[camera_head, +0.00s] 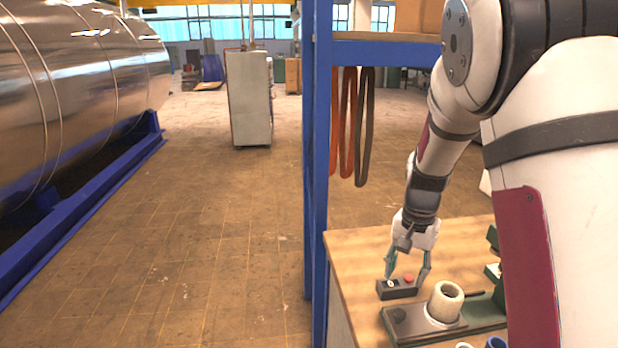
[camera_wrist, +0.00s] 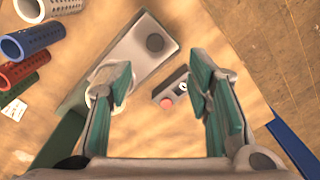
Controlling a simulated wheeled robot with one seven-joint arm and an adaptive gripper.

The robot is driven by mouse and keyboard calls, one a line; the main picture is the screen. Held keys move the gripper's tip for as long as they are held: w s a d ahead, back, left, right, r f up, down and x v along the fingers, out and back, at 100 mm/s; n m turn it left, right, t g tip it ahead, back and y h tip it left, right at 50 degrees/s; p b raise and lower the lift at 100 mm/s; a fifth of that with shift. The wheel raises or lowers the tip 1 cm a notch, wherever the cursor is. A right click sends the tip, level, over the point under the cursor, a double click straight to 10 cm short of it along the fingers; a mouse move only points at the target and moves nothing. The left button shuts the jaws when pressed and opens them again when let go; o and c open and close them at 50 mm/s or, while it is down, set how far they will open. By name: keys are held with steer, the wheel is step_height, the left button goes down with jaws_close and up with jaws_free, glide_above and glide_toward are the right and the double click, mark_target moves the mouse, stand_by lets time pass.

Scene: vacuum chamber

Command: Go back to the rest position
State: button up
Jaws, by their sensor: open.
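My gripper (camera_head: 407,272) is open, pointing down over the wooden workbench (camera_head: 352,250). The control box also shows there beyond the fingers (camera_wrist: 172,89). I cannot tell if the fingers touch it.
A device with a white cylinder (camera_head: 446,301) stands beside the control box. Several coloured hollow cylinders (camera_wrist: 26,70) lie at the left of the wrist view. A blue post (camera_head: 318,180) rises at the bench's left edge. Hoses (camera_head: 348,125) hang behind. The floor at left is open.

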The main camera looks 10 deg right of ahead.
steer(key=s+a+r+n+t, duration=0.2)
steer(key=s+a+r+n, duration=0.2)
steer(key=s+r, duration=0.5)
steer(key=s+a+r+n+t, duration=0.3)
steer(key=s+r, duration=0.7)
steer(key=s, duration=0.5)
steer(key=shift+s+a+n, duration=0.15)
steer(key=shift+a+n, duration=0.3)
steer(key=shift+n, duration=0.25)
